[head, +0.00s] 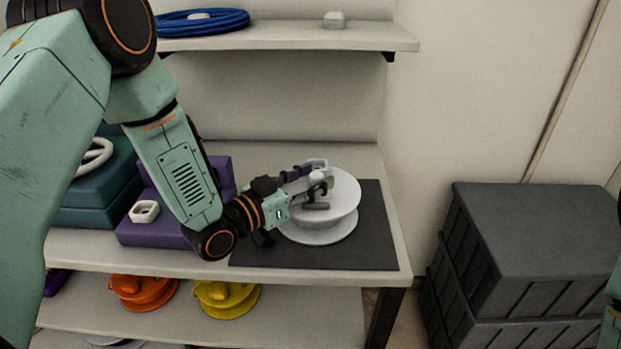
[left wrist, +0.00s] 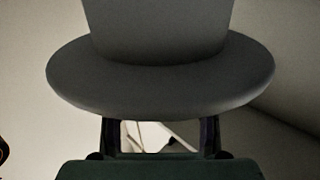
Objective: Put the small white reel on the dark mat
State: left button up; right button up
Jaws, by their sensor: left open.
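The small white reel (head: 318,236) stands on the dark mat (head: 370,228) on the middle shelf, its flanges one above the other. My left gripper (head: 318,188) is open at the reel's upper part, over its left side, and hides some of it. In the left wrist view the reel (left wrist: 160,85) fills the upper middle, shaded grey, just beyond the two spread fingers (left wrist: 160,138). Whether a finger touches the reel I cannot tell. My right gripper is not in view.
Purple cases (head: 150,229) and teal cases (head: 100,205) stand left of the mat. The upper shelf holds a blue coil (head: 205,22). Orange (head: 142,290) and yellow (head: 226,297) reels lie below. Dark crates (head: 530,240) stand at the right. The mat's right part is bare.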

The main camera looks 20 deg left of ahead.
pick_arm(q)
jog(key=p+v, duration=0.4)
jog(key=v, duration=0.8)
dwell(0.7)
